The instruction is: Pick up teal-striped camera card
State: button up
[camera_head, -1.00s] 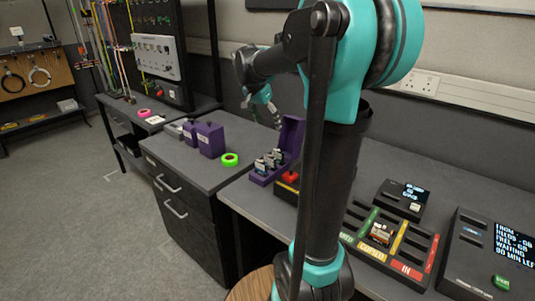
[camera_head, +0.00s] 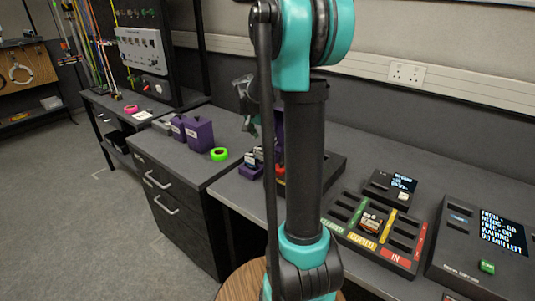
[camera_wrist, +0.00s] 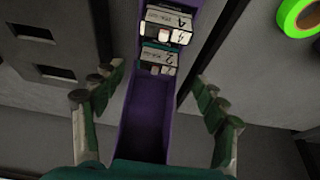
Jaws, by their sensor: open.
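The teal-striped camera card (camera_wrist: 158,58), labelled 2, stands in an open purple case (camera_wrist: 143,127) in the wrist view. Another card (camera_wrist: 165,27), labelled 4, stands just beyond it. The near part of the case is empty. My gripper (camera_wrist: 157,78) is open, its fingers apart on either side of the case with nothing between them but the case and card below. In the head view, my gripper (camera_head: 248,105) hangs over the case, whose purple lid (camera_head: 279,128) is partly hidden by my arm. The teal stripe cannot be made out there.
A green tape roll (camera_head: 219,154) and purple boxes (camera_head: 199,134) stand left of the case. A slotted sorting tray (camera_head: 395,257), a small display unit (camera_head: 390,187) and a larger screen console (camera_head: 487,252) lie to the right. A wall socket (camera_head: 407,73) is behind.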

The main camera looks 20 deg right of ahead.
aim_at(267, 144)
jog(key=x, duration=0.4)
jog(key=shift+s+f, duration=0.1)
jog(key=shift+s, duration=0.1)
jog(key=shift+c, duration=0.3)
jog(key=c, duration=1.2)
